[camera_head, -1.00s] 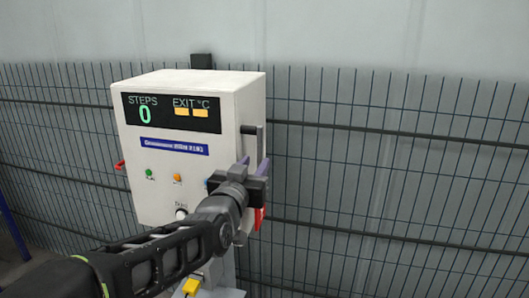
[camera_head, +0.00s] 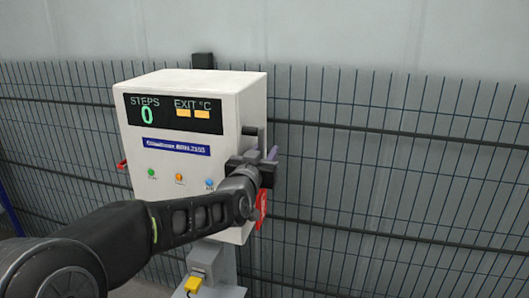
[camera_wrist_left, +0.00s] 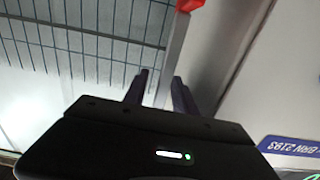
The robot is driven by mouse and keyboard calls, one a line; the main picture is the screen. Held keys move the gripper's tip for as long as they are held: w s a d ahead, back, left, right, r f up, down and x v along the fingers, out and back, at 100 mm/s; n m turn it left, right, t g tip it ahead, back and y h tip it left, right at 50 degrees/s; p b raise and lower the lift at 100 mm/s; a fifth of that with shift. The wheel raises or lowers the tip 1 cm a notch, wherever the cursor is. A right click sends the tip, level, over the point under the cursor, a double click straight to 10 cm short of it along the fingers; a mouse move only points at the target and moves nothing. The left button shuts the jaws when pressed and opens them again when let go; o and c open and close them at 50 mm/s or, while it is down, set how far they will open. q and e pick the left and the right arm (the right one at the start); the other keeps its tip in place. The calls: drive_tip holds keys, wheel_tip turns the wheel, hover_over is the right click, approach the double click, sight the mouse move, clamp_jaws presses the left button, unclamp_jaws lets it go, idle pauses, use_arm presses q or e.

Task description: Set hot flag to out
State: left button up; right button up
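The white control box (camera_head: 185,100) stands in front of a mesh fence. On its right side is a grey upright bar (camera_head: 251,132), with a red piece (camera_head: 262,205) low on that side, most likely the hot flag. My left gripper (camera_head: 272,160) is at this side, over the middle of the bar. In the left wrist view the two dark fingers (camera_wrist_left: 160,90) stand apart, one on each side of a thin grey bar (camera_wrist_left: 174,45). The red piece shows at the top edge (camera_wrist_left: 190,5). The fingers hide part of the bar; I see no firm grip. My right gripper is not visible.
The box's front has a display (camera_head: 172,113) reading STEPS 0 and EXIT °C with two orange bars. Green, orange and blue lamps (camera_head: 179,180) sit below. Another red part (camera_head: 122,165) sticks out at the left side.

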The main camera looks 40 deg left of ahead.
use_arm(q)
drive_tip(key=shift+c, duration=0.4)
clamp_jaws()
idle(0.9)
